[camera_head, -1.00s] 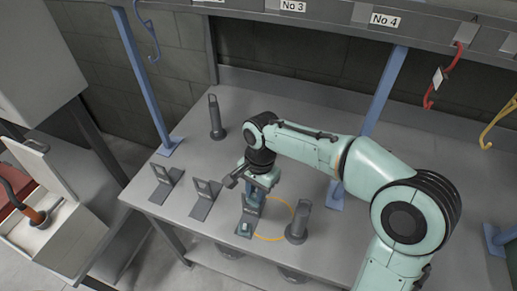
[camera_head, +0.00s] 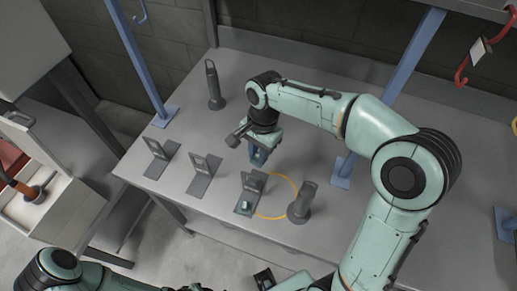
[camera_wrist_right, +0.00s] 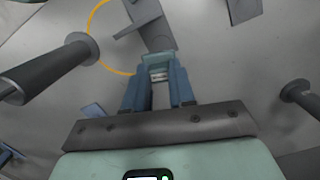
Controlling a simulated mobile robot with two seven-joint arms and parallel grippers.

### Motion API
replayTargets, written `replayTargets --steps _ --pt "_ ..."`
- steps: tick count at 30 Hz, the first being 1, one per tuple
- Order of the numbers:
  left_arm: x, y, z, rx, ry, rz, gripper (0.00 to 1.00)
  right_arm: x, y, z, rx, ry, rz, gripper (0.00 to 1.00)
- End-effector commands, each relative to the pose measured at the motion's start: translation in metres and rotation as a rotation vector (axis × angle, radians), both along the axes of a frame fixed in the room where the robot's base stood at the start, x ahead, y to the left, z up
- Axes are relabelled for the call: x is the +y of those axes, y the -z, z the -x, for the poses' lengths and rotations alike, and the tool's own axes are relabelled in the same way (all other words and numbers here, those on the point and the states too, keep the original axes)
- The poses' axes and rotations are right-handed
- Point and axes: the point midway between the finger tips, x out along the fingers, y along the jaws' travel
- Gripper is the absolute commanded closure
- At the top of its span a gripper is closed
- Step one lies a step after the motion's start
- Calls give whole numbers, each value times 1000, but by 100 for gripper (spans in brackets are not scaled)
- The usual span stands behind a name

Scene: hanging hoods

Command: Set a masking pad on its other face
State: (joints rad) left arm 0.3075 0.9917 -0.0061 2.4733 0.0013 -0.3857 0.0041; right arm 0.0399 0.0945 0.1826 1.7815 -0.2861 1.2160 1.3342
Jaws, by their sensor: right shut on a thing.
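My right gripper (camera_head: 258,160) hangs above the table, just behind the stand with the yellow ring. In the wrist view its blue fingers (camera_wrist_right: 158,88) are shut on a small pale teal block (camera_wrist_right: 156,62), which I take to be the masking pad. A light band shows on its near side; in the head view the gripper mostly hides it. It is held clear of the table.
Two similar grey stands (camera_head: 158,158) (camera_head: 203,170) are to the left. A dark post (camera_head: 301,204) stands right of the yellow ring (camera_head: 291,190); another post (camera_head: 214,86) stands at the back left. Blue uprights (camera_head: 140,70) rise from the table. The table's middle right is clear.

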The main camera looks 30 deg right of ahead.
Motion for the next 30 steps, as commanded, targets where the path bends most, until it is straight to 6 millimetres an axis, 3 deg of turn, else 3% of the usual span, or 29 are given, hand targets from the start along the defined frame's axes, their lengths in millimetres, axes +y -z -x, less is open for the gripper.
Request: replayTargets --steps 21,30 --pt "0 63 25 29 0 0 57 0 76 0 1 1 0 100" --pt "0 79 25 21 -2 -1 57 0 97 0 0 0 0 100"
